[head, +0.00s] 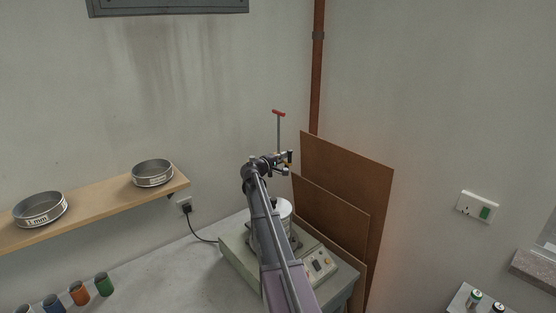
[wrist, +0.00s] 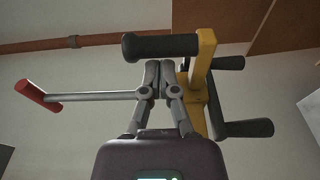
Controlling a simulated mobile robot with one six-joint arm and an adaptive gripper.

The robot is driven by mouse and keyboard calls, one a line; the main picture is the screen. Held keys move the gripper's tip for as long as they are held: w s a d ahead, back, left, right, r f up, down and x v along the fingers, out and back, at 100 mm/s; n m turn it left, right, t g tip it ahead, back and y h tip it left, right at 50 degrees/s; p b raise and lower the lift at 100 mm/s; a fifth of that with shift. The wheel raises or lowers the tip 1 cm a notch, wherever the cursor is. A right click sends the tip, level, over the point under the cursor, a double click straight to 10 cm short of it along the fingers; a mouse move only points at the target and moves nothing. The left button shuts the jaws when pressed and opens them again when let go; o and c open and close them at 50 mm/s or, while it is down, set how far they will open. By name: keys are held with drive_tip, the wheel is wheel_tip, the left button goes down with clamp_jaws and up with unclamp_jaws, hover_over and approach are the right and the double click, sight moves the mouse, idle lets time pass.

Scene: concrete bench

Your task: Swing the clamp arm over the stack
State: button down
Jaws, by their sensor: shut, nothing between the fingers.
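The shaker machine (head: 318,262) stands on the bench with a metal sieve stack (head: 284,208) on top, partly hidden behind my arm. A grey rod with a red cross-handle (head: 279,113) rises above my gripper (head: 280,160); a red-ended rod (wrist: 35,91) also shows left of the fingers in the wrist view. A yellow bracket (wrist: 203,75) with several black grips is close on the right there. My gripper (wrist: 152,66) is shut and empty, its fingertips just below a black grip (wrist: 160,46). I cannot tell whether they touch it.
Brown boards (head: 345,185) lean on the wall behind the machine. A wooden shelf (head: 105,207) at left holds two sieves (head: 152,173). Coloured cups (head: 79,292) stand on the bench at front left. A pipe (head: 317,80) runs up the corner. The bench between cups and machine is clear.

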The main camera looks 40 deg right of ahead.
drive_tip(key=shift+w+d, duration=0.1)
drive_tip(key=shift+d, duration=0.2)
drive_tip(key=shift+d, duration=0.1)
drive_tip(key=shift+s+g, duration=0.3)
drive_tip(key=shift+s, duration=0.05)
